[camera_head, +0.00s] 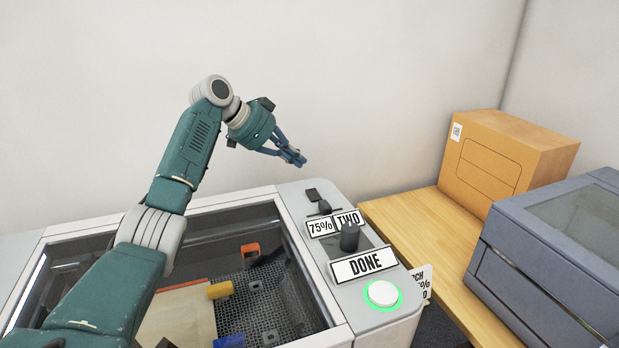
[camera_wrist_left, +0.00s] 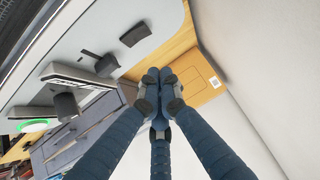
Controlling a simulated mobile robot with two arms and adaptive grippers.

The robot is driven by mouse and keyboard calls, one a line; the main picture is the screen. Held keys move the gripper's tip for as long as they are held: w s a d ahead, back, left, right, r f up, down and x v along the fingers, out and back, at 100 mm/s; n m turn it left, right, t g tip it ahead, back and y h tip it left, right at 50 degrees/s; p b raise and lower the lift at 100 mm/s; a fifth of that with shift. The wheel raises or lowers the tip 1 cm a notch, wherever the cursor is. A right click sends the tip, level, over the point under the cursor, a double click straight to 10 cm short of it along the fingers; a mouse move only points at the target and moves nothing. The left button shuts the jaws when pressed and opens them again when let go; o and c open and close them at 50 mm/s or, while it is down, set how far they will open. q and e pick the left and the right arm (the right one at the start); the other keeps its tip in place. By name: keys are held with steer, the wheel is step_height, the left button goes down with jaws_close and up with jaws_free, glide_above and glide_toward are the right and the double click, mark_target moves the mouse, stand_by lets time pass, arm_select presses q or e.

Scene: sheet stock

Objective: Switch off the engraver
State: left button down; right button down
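The engraver (camera_head: 323,301) is a light grey machine with a glass lid and a control panel on its right side. At the panel's far end is a small black rocker-like switch (camera_head: 313,195), also seen in the left wrist view (camera_wrist_left: 134,34). Nearer are a small dark knob (camera_head: 325,207), a larger dark knob (camera_head: 349,237) and a white button (camera_head: 382,294) with a lit green ring. My left gripper (camera_head: 297,159) hangs in the air above the panel's far end, apart from the switch. Its fingers meet in the left wrist view (camera_wrist_left: 155,88), with nothing between them. My right gripper is not visible.
Signs read "75%" (camera_head: 320,227), "TWO" (camera_head: 348,218) and "DONE" (camera_head: 364,264). A wooden bench (camera_head: 411,222) on the right bears a cardboard box (camera_head: 500,165) and a blue-grey machine (camera_head: 540,260). A plain wall stands behind.

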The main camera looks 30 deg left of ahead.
mark_target(310, 191)
arm_select(q)
steer(key=p+x, duration=0.2)
steer(key=x, duration=0.3)
steer(key=shift+w+d+f, duration=0.1)
steer(key=shift+w+d, duration=0.1)
steer(key=shift+d, duration=0.15)
steer(key=f, duration=0.1)
steer(key=f+p, duration=0.1)
steer(key=f, duration=0.1)
steer(key=shift+w+a+f, duration=0.2)
steer(key=shift+a+f, duration=0.15)
steer(key=shift+f, duration=0.4)
